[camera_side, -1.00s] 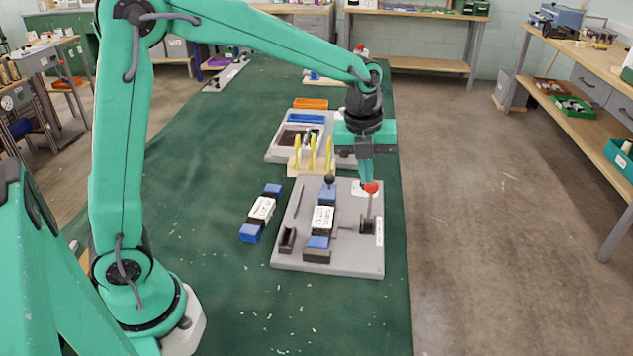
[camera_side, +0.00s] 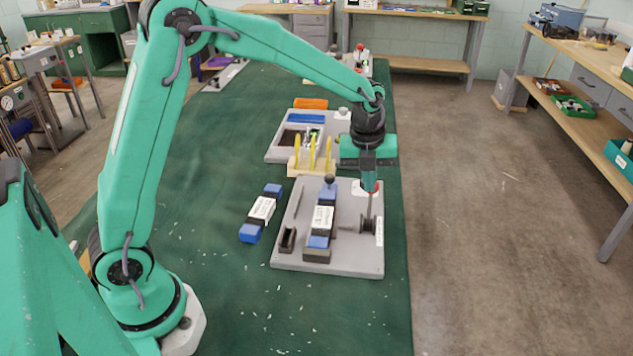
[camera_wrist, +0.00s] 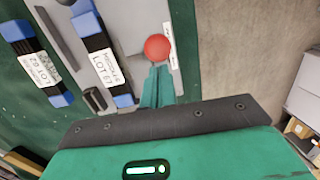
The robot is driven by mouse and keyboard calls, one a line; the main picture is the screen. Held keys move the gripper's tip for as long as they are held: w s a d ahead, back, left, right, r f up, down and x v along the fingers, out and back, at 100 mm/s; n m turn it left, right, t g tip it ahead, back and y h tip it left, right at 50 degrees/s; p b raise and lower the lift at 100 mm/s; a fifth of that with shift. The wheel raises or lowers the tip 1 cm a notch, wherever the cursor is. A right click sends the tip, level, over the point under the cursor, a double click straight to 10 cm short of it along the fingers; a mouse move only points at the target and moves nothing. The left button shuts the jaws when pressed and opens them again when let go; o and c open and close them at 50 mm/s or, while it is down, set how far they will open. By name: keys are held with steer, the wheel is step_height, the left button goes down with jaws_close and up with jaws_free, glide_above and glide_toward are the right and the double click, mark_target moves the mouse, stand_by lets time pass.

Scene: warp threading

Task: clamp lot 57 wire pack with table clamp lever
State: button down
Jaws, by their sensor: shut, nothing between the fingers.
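The lot 57 wire pack (camera_side: 322,219), with blue ends, black bands and a white label, lies on the grey clamp board (camera_side: 345,258); it also shows in the wrist view (camera_wrist: 103,62). The table clamp lever stands upright at the board's right side, with a red ball knob (camera_wrist: 157,47). In the side view the knob (camera_side: 376,187) is partly hidden by my fingers. My gripper (camera_side: 368,189) is shut and empty, pointing down right at the knob. In the wrist view my fingertips (camera_wrist: 158,70) end just below the knob; contact cannot be told.
A second blue-ended wire pack (camera_side: 262,213) lies on the green mat left of the board. A black-knobbed post (camera_side: 329,181) stands at the board's far edge. Behind it are a holder with yellow upright pieces (camera_side: 312,152) and a grey tray (camera_side: 275,155).

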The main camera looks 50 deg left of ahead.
steer(key=shift+a, duration=0.1)
steer(key=shift+w+a+f+g, duration=0.1)
steer(key=shift+w+a+g, duration=0.4)
steer(key=shift+w, duration=0.1)
steer(key=shift+w+a+f, duration=0.1)
steer(key=shift+w+a, duration=0.25)
steer(key=shift+a, duration=0.05)
steer(key=shift+s+d+r, duration=0.25)
steer(key=shift+s+r, duration=0.2)
steer(key=shift+r, duration=0.05)
step_height(320, 180, up, 12)
steer(key=s, duration=0.2)
steer(key=shift+d, duration=0.2)
